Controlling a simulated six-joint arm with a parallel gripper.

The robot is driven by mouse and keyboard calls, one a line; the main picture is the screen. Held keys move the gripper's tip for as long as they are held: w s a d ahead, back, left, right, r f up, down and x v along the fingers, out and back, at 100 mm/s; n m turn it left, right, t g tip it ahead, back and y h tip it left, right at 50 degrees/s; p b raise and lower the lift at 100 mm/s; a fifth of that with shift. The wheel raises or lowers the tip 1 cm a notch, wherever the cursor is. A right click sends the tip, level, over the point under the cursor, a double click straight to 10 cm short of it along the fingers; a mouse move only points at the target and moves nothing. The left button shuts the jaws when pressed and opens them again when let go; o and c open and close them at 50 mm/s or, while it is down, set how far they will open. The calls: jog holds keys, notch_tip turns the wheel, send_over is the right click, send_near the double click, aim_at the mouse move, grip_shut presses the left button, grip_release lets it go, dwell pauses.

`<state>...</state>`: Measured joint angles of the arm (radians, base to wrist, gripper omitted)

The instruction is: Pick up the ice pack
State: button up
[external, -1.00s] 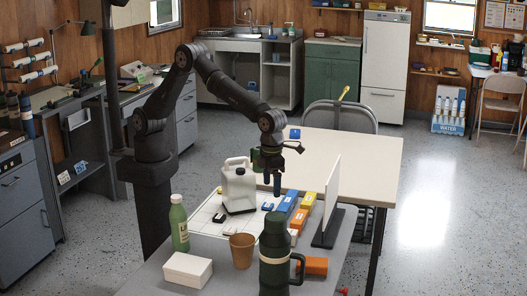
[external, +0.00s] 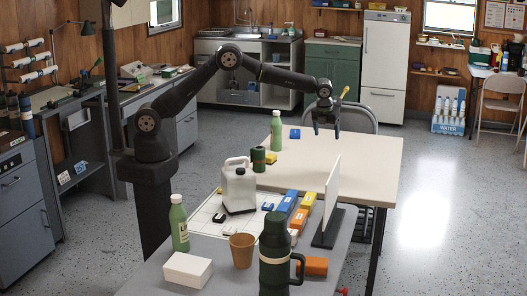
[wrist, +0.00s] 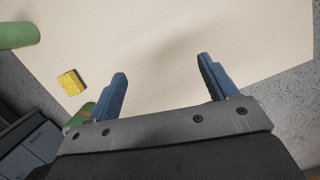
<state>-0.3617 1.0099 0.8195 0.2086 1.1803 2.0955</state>
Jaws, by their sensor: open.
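A small blue block (external: 295,133), which may be the ice pack, lies on the far part of the cream table (external: 350,160); I cannot confirm what it is. Another blue block (external: 286,200) lies by the white board. My gripper (external: 326,132) hangs above the cream table, to the right of the far blue block, with its fingers pointing down. In the wrist view, my gripper (wrist: 162,88) is open, with two blue-grey fingers apart and only bare tabletop between them. No blue block is clear in that view.
A green bottle (external: 276,132), a dark green can (external: 258,158) and a yellow block (wrist: 71,82) stand left of my gripper. A white jug (external: 238,187), an upright white panel (external: 332,195) and a flask (external: 275,258) are nearer. The table's right part is clear.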

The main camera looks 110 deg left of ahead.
jog(key=s+a+n, duration=0.2)
jog(key=s+a, duration=0.3)
jog(key=a, duration=0.5)
jog(key=s+a+n, duration=0.1)
jog(key=s+a, duration=0.4)
jog(key=a, duration=0.6)
jog(key=n+g+y, duration=0.1)
jog(key=n+g, duration=0.1)
send_near(295, 132)
jog(key=x, duration=0.2)
jog(key=shift+f, duration=0.4)
jog(key=shift+y, duration=0.3)
jog(key=shift+x, duration=3.25)
jog(key=shift+f, duration=0.1)
jog(key=shift+c, duration=0.5)
jog(key=c, duration=1)
